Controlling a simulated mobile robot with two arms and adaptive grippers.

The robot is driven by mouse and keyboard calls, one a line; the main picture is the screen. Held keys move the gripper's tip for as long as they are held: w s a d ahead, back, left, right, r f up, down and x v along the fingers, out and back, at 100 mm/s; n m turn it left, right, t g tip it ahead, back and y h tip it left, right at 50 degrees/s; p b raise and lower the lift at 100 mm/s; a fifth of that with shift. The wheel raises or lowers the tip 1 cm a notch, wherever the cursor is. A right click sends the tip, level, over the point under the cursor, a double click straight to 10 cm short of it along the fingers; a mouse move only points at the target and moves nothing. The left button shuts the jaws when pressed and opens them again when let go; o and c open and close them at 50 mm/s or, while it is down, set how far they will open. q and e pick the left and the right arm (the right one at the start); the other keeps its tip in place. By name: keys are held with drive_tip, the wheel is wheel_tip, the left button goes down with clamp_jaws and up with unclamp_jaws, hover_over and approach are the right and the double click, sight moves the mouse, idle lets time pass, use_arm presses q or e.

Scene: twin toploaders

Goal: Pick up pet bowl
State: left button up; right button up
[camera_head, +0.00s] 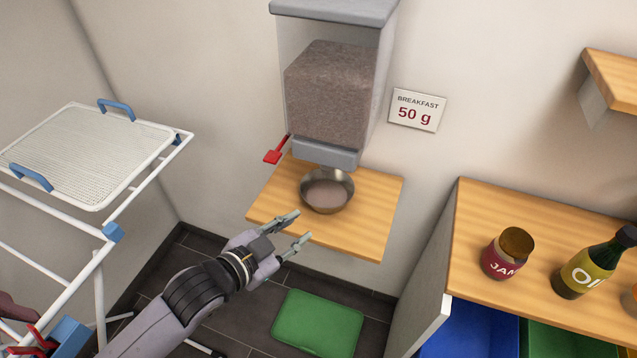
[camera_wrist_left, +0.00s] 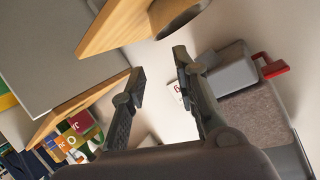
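The pet bowl (camera_head: 327,190) is a round metal bowl with brownish-grey food in it. It stands on a small wooden shelf (camera_head: 371,222), below the spout of a food dispenser (camera_head: 328,95). My left gripper (camera_head: 297,228) is open and empty, in front of the shelf and short of the bowl in the head view. In the left wrist view the two fingers (camera_wrist_left: 158,78) are spread apart with nothing between them. Part of the bowl (camera_wrist_left: 178,14) shows at the top edge there, above the fingers. My right gripper is in neither view.
A red lever (camera_head: 275,152) sticks out left of the dispenser. A sign (camera_head: 417,110) reads "BREAKFAST 50 g". A drying rack (camera_head: 95,155) stands at left. A counter at right holds a jam jar (camera_head: 507,253) and an oil bottle (camera_head: 592,265). A green mat (camera_head: 318,322) lies on the floor.

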use_arm(q)
approach(350, 198)
drive_tip(key=shift+w+d+f+p, duration=0.1)
drive_tip(key=shift+w+f+p, duration=0.15)
drive_tip(key=shift+w, duration=0.3)
drive_tip(key=shift+w+d+f+p, duration=0.15)
drive_tip(key=shift+w+f, duration=0.15)
drive_tip(key=shift+w, duration=0.3)
drive_tip(key=shift+s+d+p+x, duration=0.1)
drive_tip(key=shift+d+p+x, duration=0.05)
drive_tip(key=shift+x, duration=1.25)
drive_tip(key=shift+s+d+p+x, duration=0.1)
drive_tip(key=shift+d+p+x, duration=0.05)
drive_tip(key=shift+x, duration=1.25)
drive_tip(key=shift+c, duration=0.2)
clamp_jaws()
